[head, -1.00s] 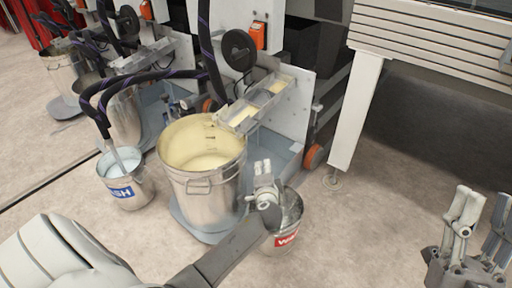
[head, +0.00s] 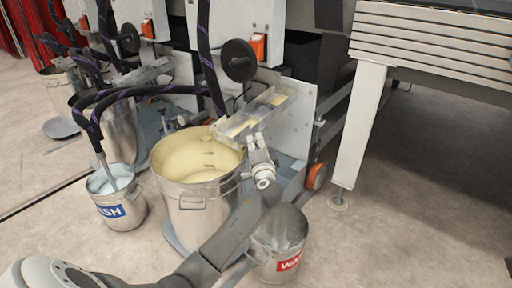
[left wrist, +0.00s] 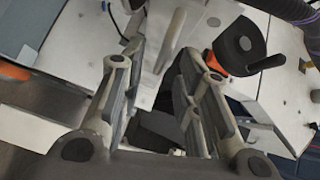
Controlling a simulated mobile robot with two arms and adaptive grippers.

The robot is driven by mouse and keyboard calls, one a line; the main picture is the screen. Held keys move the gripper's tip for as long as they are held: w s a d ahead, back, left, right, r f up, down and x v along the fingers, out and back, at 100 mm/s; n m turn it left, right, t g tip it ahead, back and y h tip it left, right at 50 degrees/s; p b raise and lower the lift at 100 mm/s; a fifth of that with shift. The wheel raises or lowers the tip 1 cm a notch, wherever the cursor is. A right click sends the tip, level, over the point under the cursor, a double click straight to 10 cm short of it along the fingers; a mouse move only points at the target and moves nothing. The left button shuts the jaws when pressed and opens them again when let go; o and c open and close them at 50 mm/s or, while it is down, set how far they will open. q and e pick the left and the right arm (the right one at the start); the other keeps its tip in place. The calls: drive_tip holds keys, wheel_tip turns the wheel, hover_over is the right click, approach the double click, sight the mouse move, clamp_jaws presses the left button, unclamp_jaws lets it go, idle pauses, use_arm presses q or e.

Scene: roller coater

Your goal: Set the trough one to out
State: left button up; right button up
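The nearest trough (head: 266,108) is a long clear-and-metal tray with cream liquid, sloping over the large steel bucket (head: 196,205). I see no number on it. My left gripper (head: 257,150) is just below and in front of the trough's lower end, beside the bucket rim. In the left wrist view my left gripper (left wrist: 153,75) has its fingers apart. A pale rod (left wrist: 172,38) shows beyond and between them; I cannot tell any contact. The trough is not clearly identifiable there.
A black handwheel (head: 239,60) and an orange switch (head: 258,47) are above the trough; the handwheel also shows in the left wrist view (left wrist: 240,45). A WASH bucket (head: 115,200) stands left, a red-labelled bucket (head: 279,240) below my arm. Floor at right is clear.

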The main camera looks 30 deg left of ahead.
use_arm(q)
drive_tip(key=shift+x, duration=1.05)
clamp_jaws()
